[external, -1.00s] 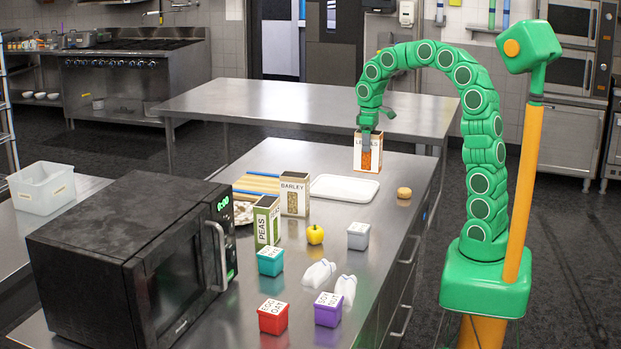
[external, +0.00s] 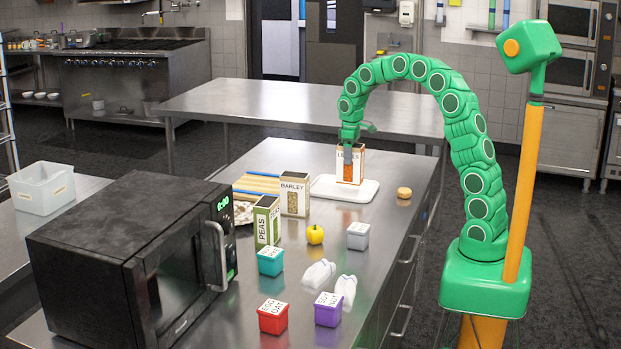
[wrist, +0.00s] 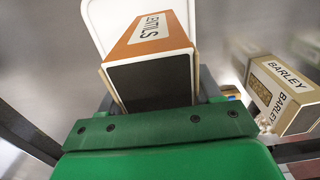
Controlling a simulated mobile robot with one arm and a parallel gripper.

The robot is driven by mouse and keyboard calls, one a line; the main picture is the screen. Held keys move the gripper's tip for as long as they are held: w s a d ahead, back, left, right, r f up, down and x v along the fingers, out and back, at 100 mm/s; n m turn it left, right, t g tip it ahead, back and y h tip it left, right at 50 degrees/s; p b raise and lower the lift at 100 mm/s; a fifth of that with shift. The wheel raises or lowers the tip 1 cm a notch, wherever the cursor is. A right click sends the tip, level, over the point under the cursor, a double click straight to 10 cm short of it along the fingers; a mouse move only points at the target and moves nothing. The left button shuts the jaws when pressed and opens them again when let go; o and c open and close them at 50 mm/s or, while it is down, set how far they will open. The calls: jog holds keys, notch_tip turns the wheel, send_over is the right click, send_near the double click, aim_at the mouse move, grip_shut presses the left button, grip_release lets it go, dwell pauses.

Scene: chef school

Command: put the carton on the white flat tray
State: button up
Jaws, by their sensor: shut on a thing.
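The lentils carton (external: 350,166), white and orange with a window of orange lentils, is upright over the white flat tray (external: 362,193). In the external view its base overlaps the tray surface; I cannot tell whether it touches. My gripper (external: 349,152) is shut on the carton's upper part from above. In the wrist view the carton (wrist: 150,60) fills the middle between the fingers, its dark end toward the camera, and part of the white tray (wrist: 98,20) shows behind it. The middle of the tray is hidden by the carton.
The barley carton (external: 294,193) stands just left of the tray, with the peas carton (external: 266,221) nearer. A bun (external: 404,192) lies to the right. A yellow apple (external: 315,234), a grey box (external: 358,236) and a black microwave (external: 130,260) are nearer the camera.

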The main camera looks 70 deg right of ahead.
jog(key=shift+w+d+f, duration=0.1)
jog(key=shift+w+f, duration=0.05)
jog(key=shift+f, duration=0.8)
jog(key=shift+w+f, duration=0.1)
jog(key=shift+f, duration=0.85)
jog(key=shift+f, duration=0.1)
jog(key=o, duration=1.5)
